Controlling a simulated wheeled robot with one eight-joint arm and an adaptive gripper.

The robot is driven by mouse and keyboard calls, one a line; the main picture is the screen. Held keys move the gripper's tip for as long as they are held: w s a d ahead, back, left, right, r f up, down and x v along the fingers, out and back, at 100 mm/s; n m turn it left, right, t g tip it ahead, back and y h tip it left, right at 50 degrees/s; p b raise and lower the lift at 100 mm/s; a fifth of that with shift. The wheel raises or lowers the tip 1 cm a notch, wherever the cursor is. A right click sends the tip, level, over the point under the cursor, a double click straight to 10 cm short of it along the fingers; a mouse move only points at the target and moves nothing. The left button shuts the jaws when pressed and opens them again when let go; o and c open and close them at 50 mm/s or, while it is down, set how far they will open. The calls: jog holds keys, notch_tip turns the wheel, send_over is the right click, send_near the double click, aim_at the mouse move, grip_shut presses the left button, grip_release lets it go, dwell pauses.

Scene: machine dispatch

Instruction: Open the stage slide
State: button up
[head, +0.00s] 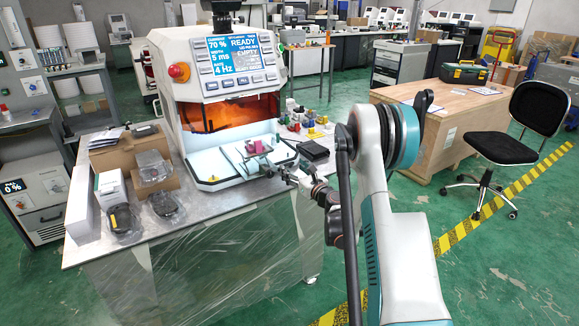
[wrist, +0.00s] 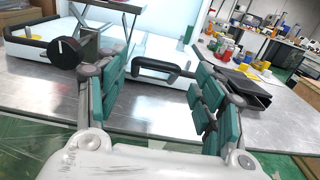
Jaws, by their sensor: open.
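The white laser machine (head: 228,62) stands on the metal table with its lit chamber open at the front. The stage slide (head: 228,172) is its white floor, with a small pink piece (head: 254,147) on a raised stand. In the wrist view a black loop handle (wrist: 165,67) sits on the white front edge, between and beyond the fingers. My gripper (head: 290,175) is at the machine's front right corner; in the wrist view it (wrist: 162,75) is open and empty, with green pads on both sides of the handle. Contact with the handle cannot be told.
A black box (wrist: 240,88) and several coloured pots (head: 312,133) are to the right. Cartons (head: 128,150) and plastic containers stand left of the machine. Bare metal tabletop (wrist: 165,113) lies in front.

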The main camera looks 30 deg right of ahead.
jog(key=s, duration=0.7)
jog(key=shift+s+d, duration=0.15)
jog(key=shift+s, duration=0.2)
